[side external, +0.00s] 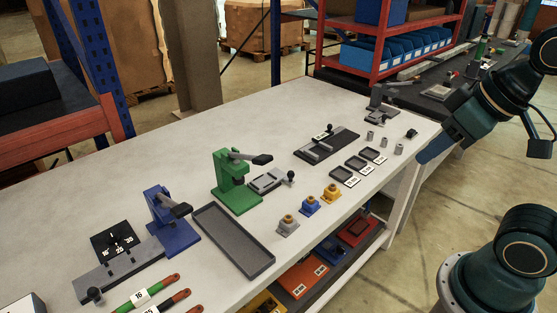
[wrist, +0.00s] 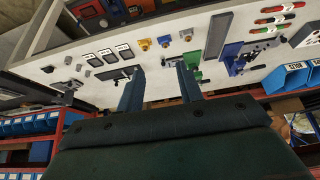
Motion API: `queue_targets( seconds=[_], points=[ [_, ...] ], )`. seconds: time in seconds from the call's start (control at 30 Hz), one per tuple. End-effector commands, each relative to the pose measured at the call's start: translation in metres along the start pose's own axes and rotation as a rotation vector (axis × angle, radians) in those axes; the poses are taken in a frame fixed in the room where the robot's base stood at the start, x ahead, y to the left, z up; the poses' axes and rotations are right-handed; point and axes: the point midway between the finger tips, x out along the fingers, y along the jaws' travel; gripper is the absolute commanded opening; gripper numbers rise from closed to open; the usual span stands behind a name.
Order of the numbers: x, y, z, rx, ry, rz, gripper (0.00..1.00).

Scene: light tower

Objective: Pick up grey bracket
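The grey bracket (side external: 288,227) is a small block with a brass-coloured top, on the white table beside the long dark tray. It is the nearest of a row with a blue bracket (side external: 310,205) and a yellow bracket (side external: 331,193). In the wrist view the grey bracket (wrist: 186,35) is small, near the top, beyond the right finger. My gripper (wrist: 160,69) is open, with nothing between its fingers. It is well away from the grey bracket, on the table's right side in the side view.
The dark tray (side external: 206,212) lies left of the grey bracket. A green press (side external: 232,180) and a blue press (side external: 168,220) stand beyond and to the left. Small labelled trays (side external: 342,175) and grey cylinders (side external: 384,143) lie to the right. The table's back left is clear.

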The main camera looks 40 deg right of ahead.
Motion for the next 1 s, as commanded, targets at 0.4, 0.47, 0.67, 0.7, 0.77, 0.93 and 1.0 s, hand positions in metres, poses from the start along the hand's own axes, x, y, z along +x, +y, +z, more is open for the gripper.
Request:
queue_targets(
  seconds=[0.4, 0.47, 0.67, 0.7, 0.77, 0.93, 1.0],
  points=[
    [0.000, 0.000, 0.000, 0.000, 0.000, 0.000, 0.58],
    [0.000, 0.000, 0.000, 0.000, 0.000, 0.000, 0.58],
    [0.000, 0.000, 0.000, 0.001, -0.001, 0.000, 0.58],
    [0.000, 0.000, -0.001, 0.004, -0.002, -0.001, 0.58],
    [0.001, -0.001, -0.002, 0.012, -0.005, -0.002, 0.58],
    [0.005, -0.003, -0.012, 0.072, -0.030, -0.012, 0.58],
    [0.009, -0.005, -0.019, 0.113, -0.046, -0.018, 0.58]
  ],
)
